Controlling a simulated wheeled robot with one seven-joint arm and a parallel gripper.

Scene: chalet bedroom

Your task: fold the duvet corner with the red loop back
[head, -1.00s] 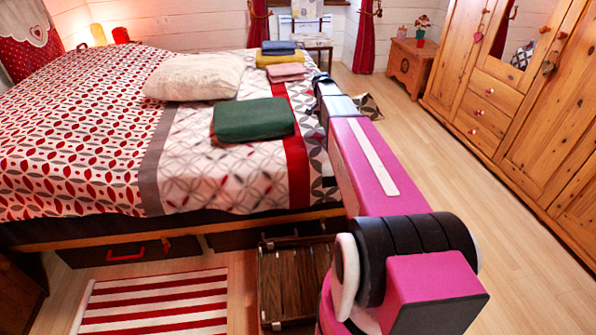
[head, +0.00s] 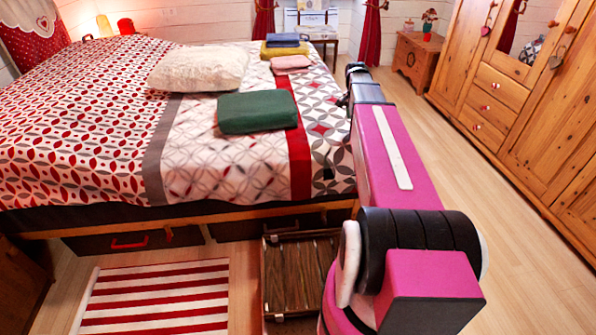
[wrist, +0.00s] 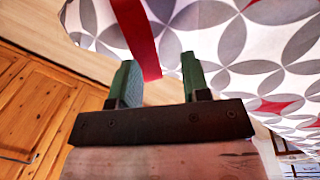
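The duvet (head: 75,130) lies on the bed, with a red leaf pattern on the left and grey and white circles on the right. In the wrist view its patterned cloth (wrist: 235,45) fills the upper right. A flat red strap (wrist: 135,35), seemingly the red loop, runs down from the top of that view. Its lower end shows between the two green fingers of my gripper (wrist: 157,60). The fingers stand apart, with clear gaps beside the strap; contact cannot be told. In the head view my gripper is at the arm's far end, by the bed's right edge, too small to read.
A green folded cloth (head: 257,112), a cream pillow (head: 198,70) and a small folded pile (head: 284,46) lie on the bed. A wooden crate (head: 300,275) stands on the floor before it. Floor (head: 440,150) is free between bed and wardrobe (head: 525,90).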

